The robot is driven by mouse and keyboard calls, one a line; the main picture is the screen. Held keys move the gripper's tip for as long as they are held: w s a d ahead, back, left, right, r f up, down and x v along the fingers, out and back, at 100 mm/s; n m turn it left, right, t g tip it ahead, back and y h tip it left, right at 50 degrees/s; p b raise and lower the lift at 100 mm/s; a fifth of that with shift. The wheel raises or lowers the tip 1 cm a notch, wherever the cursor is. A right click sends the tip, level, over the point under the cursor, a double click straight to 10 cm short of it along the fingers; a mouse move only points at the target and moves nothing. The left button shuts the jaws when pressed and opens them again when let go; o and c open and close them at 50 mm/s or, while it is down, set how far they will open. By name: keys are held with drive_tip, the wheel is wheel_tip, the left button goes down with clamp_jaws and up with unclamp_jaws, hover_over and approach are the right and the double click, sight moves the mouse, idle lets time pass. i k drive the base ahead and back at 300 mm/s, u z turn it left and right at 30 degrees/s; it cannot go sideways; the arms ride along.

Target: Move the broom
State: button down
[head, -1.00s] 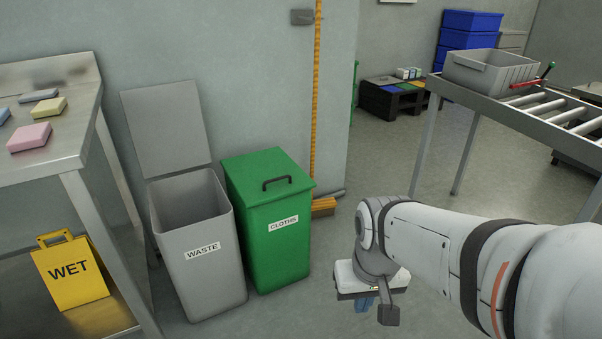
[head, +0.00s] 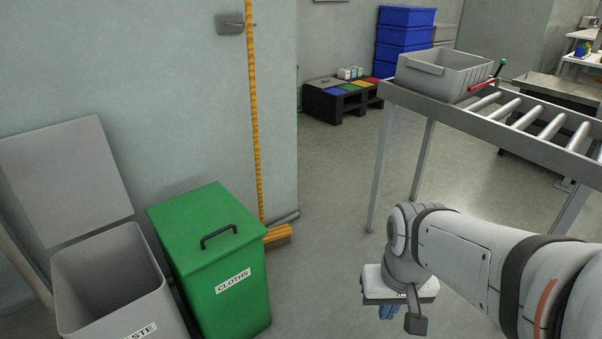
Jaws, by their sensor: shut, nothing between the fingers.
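The broom stands upright against the wall behind the green bin, with a long orange-yellow handle (head: 254,120) and an orange head (head: 278,235) near the floor. A grey wall bracket (head: 231,24) sits beside the top of the handle; I cannot tell if it holds it. The bin hides part of the broom's foot. My gripper (head: 390,311) is low at the bottom of the head view, pointing down over the floor, to the right of the broom and apart from it. Its blue fingers look close together and hold nothing.
A green lidded CLOTHS bin (head: 213,255) and an open grey WASTE bin (head: 112,275) stand left of the broom. A roller conveyor (head: 480,122) with a grey crate (head: 440,75) is at right. A black pallet (head: 340,100) lies behind. Floor right of the broom is clear.

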sight(278, 236)
drive_tip(key=z, duration=0.35)
drive_tip(key=i, duration=2)
drive_tip(key=u, duration=0.6)
drive_tip(key=k, duration=0.7)
drive_tip(key=u, duration=0.2)
drive_tip(key=i, duration=0.7)
drive_tip(key=z, duration=0.15)
